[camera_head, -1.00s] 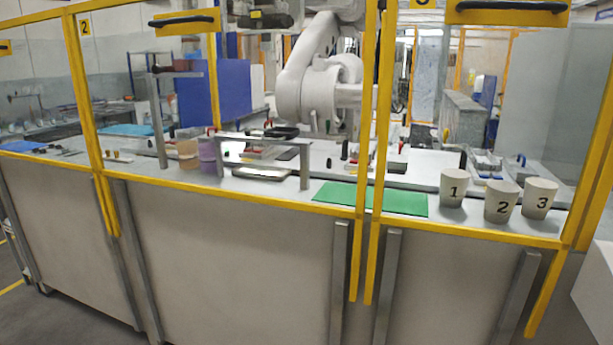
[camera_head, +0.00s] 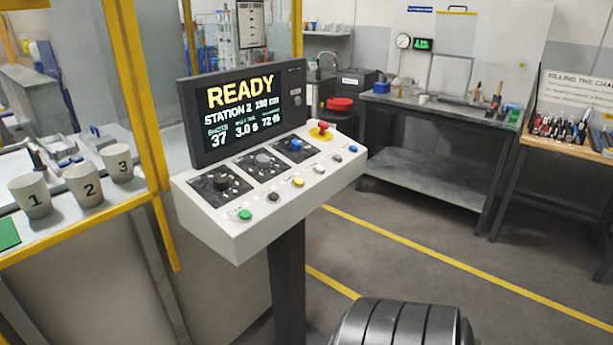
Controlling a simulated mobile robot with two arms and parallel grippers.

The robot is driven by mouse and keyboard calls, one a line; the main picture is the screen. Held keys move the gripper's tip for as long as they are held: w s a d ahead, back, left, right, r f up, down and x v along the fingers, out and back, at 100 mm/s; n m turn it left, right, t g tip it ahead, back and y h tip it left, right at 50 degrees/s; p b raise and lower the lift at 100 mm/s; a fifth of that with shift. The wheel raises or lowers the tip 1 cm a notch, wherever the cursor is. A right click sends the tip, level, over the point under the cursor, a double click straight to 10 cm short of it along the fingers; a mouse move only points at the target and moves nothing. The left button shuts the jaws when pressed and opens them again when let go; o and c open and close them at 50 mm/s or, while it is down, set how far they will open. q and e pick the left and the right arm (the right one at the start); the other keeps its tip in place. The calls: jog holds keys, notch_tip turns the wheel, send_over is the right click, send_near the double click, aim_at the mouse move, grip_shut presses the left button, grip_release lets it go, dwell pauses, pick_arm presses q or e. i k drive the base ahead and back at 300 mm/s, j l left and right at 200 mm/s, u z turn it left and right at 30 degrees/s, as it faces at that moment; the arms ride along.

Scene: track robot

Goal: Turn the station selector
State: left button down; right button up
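A white control console (camera_head: 250,215) stands on a dark post near the middle of the view. Three dial knobs sit on black plates on its sloped top: a dark left knob (camera_head: 221,182), a grey middle knob (camera_head: 263,159) and a blue right knob (camera_head: 296,145). Their labels are too small to read, so I cannot tell which is the station selector. The screen (camera_head: 247,110) behind them reads "READY" and "STATION 2". Neither of my grippers is in view.
A green button (camera_head: 244,215) and other buttons line the console's front; a red mushroom button (camera_head: 322,128) is at its right end. Numbered cups (camera_head: 86,186) stand behind a yellow frame (camera_head: 142,110) at left. A workbench (camera_head: 440,112) stands behind; the floor right of the console is open.

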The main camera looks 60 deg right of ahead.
aim_at(220, 181)
jog(key=z, duration=2)
